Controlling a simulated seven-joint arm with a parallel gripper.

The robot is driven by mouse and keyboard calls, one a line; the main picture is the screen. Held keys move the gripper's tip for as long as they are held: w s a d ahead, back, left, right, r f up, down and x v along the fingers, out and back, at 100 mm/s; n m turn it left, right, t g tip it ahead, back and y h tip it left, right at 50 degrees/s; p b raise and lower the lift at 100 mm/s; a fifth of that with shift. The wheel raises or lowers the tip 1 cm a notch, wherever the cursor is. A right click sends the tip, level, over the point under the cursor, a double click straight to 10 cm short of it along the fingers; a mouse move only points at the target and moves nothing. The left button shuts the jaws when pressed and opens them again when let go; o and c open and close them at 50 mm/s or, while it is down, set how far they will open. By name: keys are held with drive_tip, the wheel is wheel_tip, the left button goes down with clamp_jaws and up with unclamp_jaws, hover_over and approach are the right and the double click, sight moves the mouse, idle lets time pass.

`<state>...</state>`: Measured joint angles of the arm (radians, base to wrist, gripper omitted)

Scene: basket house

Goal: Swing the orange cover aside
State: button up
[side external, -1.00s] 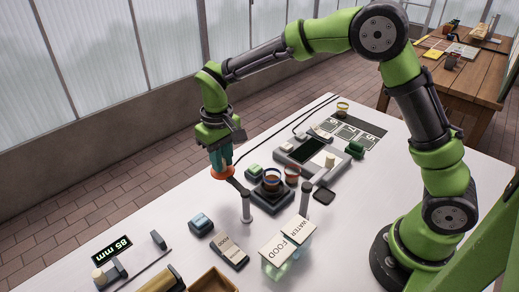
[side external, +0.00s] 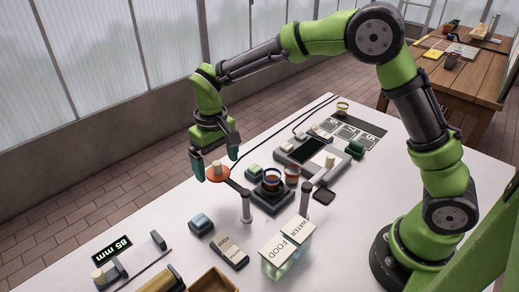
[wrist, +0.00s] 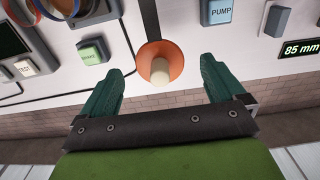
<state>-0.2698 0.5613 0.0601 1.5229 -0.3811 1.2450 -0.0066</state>
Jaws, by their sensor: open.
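The orange cover (side external: 222,179) is a round disc with a pale knob (side external: 217,168) on top. A dark arm joins it to a grey post (side external: 246,206). The cover sits out to the left of the dark stand (side external: 272,201) that holds small cups, and is not over them. In the wrist view the cover (wrist: 174,53) and its knob (wrist: 160,74) lie between my fingers. My gripper (side external: 216,160) is open at the cover, its fingers apart on either side of the knob, with visible gaps in the wrist view. Its exact height over the disc is unclear.
A green button (side external: 254,170) and blue pump button (side external: 201,222) stand nearby. A second post (side external: 306,200), food and water containers (side external: 285,250) and a grey device (side external: 312,153) crowd the table. The table's left edge is close to the cover; bare table lies below it.

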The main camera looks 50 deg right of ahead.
idle(0.4)
drive_tip(key=shift+r, duration=3.5)
drive_tip(key=shift+w, duration=0.15)
drive_tip(key=shift+s+d+f, duration=0.15)
drive_tip(key=shift+s+f, duration=0.45)
drive_tip(key=shift+s, duration=0.25)
drive_tip(key=s+d+r+m+t, duration=0.1)
drive_tip(key=s+d+r+t, duration=0.1)
drive_tip(key=s, duration=0.4)
drive_tip(key=s+d+r+m+t+y, duration=0.1)
drive_tip(key=s+d+r+t, duration=0.1)
drive_tip(key=s+d, duration=0.3)
drive_tip(key=s+d+r+m+t+y, duration=0.1)
drive_tip(key=s+d+r+m+t, duration=0.1)
drive_tip(key=s, duration=0.7)
drive_tip(key=shift+d+r+t, duration=0.6)
drive_tip(key=shift+d+r, duration=0.4)
drive_tip(key=shift+r, duration=0.05)
